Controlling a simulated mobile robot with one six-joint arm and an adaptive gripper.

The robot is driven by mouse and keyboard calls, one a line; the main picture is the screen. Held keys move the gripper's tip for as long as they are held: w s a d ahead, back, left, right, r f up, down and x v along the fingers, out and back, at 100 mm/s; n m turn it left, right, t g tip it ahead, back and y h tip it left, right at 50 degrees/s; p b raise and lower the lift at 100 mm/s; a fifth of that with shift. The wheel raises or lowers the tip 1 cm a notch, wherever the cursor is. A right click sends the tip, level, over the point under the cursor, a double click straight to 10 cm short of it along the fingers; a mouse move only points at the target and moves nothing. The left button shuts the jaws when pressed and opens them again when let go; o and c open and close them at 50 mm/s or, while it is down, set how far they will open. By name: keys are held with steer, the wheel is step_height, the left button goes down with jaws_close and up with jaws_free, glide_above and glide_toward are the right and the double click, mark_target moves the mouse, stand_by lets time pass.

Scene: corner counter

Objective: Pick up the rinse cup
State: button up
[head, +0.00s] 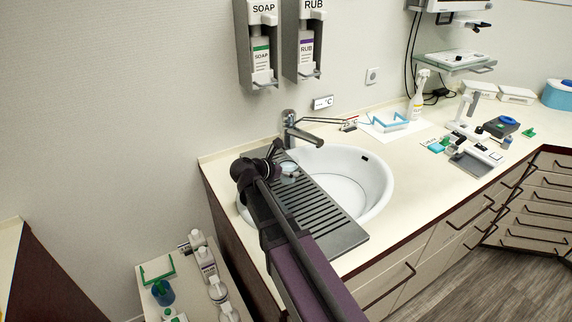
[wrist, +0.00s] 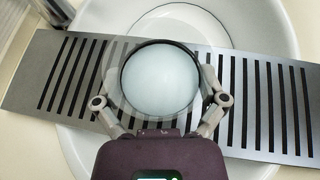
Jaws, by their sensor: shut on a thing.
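The rinse cup (wrist: 160,82) is a pale, translucent round cup with a dark rim, seen from above in the wrist view. My gripper (wrist: 161,98) is shut on it, with one finger on each side. In the head view the cup (head: 289,169) shows in part over the dark slatted drain board, and my gripper (head: 275,163) and arm hide some of it. I cannot tell whether the cup touches the board.
The slatted board (head: 335,226) lies across the white round sink (head: 371,189). A metal tap (head: 290,128) stands close behind the gripper. Soap (head: 262,60) and rub (head: 306,55) dispensers hang on the wall above. A spray bottle (head: 417,98) and several instruments stand on the counter to the right.

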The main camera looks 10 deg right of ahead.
steer(key=shift+s+d+r, duration=0.1)
steer(key=shift+s, duration=0.95)
steer(key=shift+s+d+r, duration=0.1)
steer(key=shift+s+d, duration=0.05)
steer(key=shift+s, duration=0.95)
steer(key=shift+s+d+r, duration=0.1)
steer(key=shift+s, duration=0.95)
steer(key=shift+s, duration=0.15)
steer(key=shift+s, duration=0.15)
